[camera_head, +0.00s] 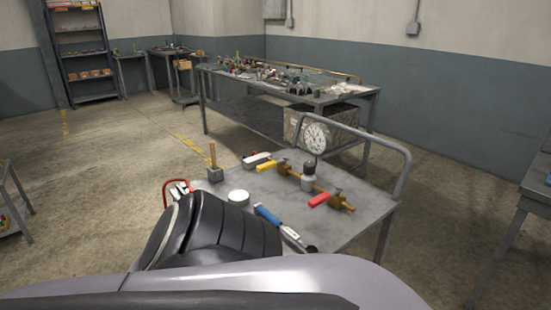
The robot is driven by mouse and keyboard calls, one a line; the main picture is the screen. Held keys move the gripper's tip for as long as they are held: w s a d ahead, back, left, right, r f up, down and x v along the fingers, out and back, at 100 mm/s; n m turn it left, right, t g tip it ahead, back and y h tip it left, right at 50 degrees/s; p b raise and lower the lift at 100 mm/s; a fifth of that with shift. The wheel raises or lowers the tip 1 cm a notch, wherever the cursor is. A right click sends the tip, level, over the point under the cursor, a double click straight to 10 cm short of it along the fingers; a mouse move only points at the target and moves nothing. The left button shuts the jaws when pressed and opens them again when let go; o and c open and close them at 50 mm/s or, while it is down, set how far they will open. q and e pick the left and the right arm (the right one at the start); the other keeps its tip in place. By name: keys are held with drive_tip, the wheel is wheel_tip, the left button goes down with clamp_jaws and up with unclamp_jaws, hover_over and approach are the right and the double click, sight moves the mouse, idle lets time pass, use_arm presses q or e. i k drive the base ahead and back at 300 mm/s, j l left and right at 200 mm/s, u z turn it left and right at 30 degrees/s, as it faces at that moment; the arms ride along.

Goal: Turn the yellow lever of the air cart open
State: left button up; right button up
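The air cart is a grey metal cart (355,225) with a tubular handle on its right side. On its top, a brass valve (284,167) carries the yellow lever (267,167), which points left and looks crosswise to the brass pipe line. A second brass valve (341,204) nearer me carries a red lever (319,199), also pointing left. A round white gauge (316,138) stands above a grey fitting (308,178) between them. A dark ribbed part of my own body covers the cart's near left.
On the cart are a blue-handled tool (268,215), a white round item (239,196), a block with a wooden peg (214,170) and a small white-and-dark item (256,159). A cluttered workbench (350,95) stands behind. Open floor (110,180) lies to the left.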

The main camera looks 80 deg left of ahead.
sight(266, 166)
drive_tip(key=k+j, duration=1.05)
drive_tip(key=k, duration=0.05)
